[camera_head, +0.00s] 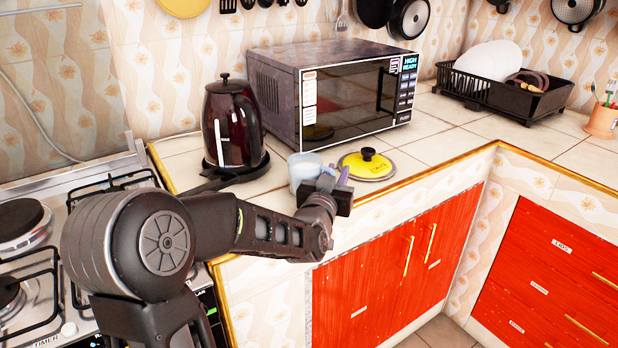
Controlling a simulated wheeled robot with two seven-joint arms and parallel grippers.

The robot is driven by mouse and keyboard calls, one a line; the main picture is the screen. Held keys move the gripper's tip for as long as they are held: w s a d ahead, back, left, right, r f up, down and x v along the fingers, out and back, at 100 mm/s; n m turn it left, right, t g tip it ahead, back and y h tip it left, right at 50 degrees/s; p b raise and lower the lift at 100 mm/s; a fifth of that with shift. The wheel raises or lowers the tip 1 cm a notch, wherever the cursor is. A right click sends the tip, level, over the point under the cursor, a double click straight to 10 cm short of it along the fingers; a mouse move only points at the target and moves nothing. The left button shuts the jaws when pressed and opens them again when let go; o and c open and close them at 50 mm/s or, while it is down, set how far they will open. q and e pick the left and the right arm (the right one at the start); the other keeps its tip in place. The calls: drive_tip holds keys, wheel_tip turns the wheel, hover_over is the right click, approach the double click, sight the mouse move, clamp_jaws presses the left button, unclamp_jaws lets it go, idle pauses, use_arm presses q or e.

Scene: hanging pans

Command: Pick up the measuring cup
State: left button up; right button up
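A pale blue-white cup, which looks like the measuring cup (301,170), stands on the tiled counter in front of the microwave, just right of the kettle. My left gripper (335,173) is over the counter edge at the cup's right side, with its fingers pointing toward the back. The gripper and wrist cover the cup's lower right part. Whether the fingers touch the cup or have its handle between them is hidden, and their opening is too small to judge. My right gripper is not in view.
A dark red kettle (231,128) stands left of the cup, and a yellow lid with a black knob (367,164) lies to its right. The microwave (345,100) is behind. A stove (40,250) is at left. A dish rack (505,90) stands far right; counter between is clear.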

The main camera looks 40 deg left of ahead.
use_arm(q)
drive_tip(key=shift+c, duration=0.4)
clamp_jaws()
drive_tip(key=shift+r, duration=0.1)
idle(1.2)
